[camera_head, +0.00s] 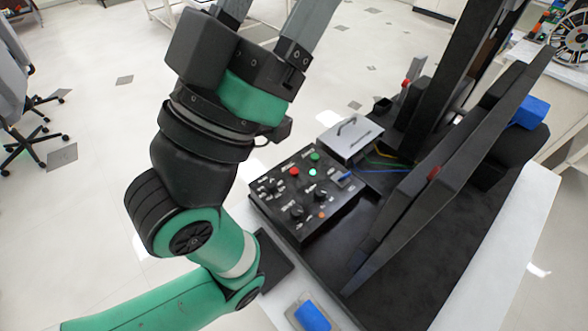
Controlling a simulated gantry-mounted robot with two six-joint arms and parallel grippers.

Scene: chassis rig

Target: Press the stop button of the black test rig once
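The black test rig (405,270) stands on a white table at the right. Its black control panel (265,205) sits at the rig's left side, with several knobs and switches. A red button (294,171) is on the panel, left of a green button (314,156); its label is too small to read. A pale green light (312,172) glows beside it. My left gripper (270,16) is at the top, raised with its two grey fingers apart; their tips are cut off by the frame edge. It is away from the panel, and nothing shows between the fingers. My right gripper is not in view.
A silver box with a handle (350,138) sits behind the panel, with thin coloured wires. Tall black beams (450,170) rise at the right, one bearing a small red part (433,173). A blue-topped block (312,316) lies at the bottom. Chairs (20,100) stand at the left.

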